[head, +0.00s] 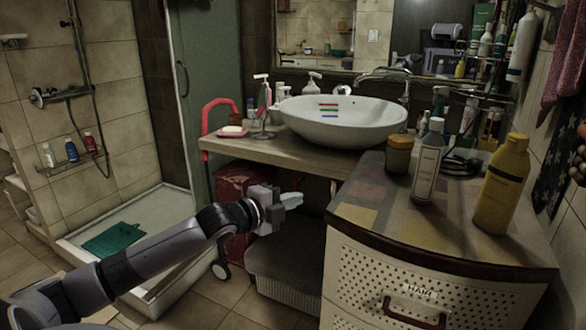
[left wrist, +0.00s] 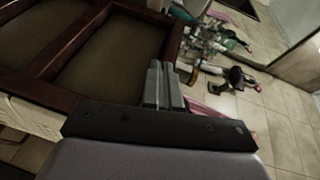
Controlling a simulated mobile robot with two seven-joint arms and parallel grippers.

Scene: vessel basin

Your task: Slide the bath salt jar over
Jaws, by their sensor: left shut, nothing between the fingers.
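A small brown jar with a lid (head: 398,155), which looks like the bath salt jar, stands upright on the back left part of the cabinet top (head: 365,217) in the head view. The jar cannot be made out in the left wrist view. My right gripper is not in view.
A white bottle (head: 427,162) and a yellow bottle (head: 502,187) stand on the cabinet top. The white basin (head: 343,121) sits on the wooden counter (head: 283,150) behind. The front left of the cabinet top is clear. A grey lidded basket (head: 288,250) is below my gripper.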

